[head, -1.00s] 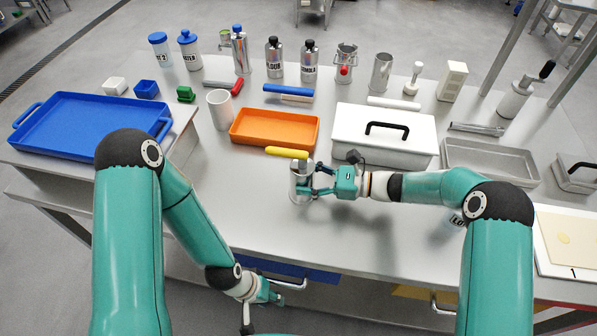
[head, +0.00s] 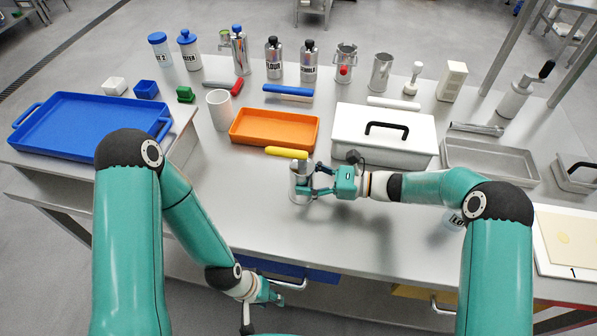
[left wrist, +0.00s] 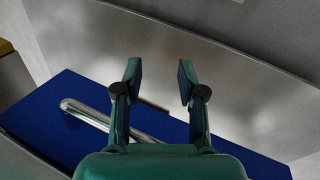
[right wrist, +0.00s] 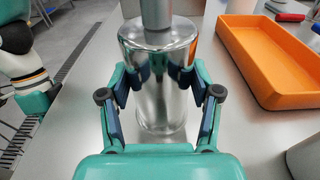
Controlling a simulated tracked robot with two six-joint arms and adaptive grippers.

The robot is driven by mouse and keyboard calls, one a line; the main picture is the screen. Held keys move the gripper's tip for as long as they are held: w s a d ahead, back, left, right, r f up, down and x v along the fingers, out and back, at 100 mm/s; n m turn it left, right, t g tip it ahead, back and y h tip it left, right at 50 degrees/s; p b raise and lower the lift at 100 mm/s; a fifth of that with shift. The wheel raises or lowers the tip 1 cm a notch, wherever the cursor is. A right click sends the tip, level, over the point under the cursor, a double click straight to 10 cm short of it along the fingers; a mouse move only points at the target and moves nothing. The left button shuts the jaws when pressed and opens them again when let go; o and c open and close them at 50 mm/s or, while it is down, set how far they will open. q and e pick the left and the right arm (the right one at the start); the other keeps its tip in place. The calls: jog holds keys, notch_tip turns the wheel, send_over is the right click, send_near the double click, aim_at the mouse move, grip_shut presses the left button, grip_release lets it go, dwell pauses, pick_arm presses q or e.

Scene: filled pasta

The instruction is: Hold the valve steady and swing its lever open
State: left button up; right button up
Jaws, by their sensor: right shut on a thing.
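The valve (head: 301,186) is a shiny metal cylinder standing upright on the table, with a yellow lever (head: 287,152) at its top pointing left. In the right wrist view, its polished body (right wrist: 160,105) and grey stem show, but the lever is out of frame. My right gripper (head: 312,184) is shut on the valve body from the right, one finger on each side. My left gripper (head: 274,297) is low, in front of the table edge, apart from the valve. In the left wrist view, its fingers (left wrist: 160,82) are spread with nothing between them.
A blue drawer front (left wrist: 60,130) with a metal handle (left wrist: 95,117) is close to my left gripper, below the table top. An orange tray (head: 255,141) and a white lidded box (head: 385,155) stand behind the valve. The table left of the valve is clear.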

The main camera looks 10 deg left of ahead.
jog(key=o, duration=1.1)
jog(key=shift+o, duration=0.2)
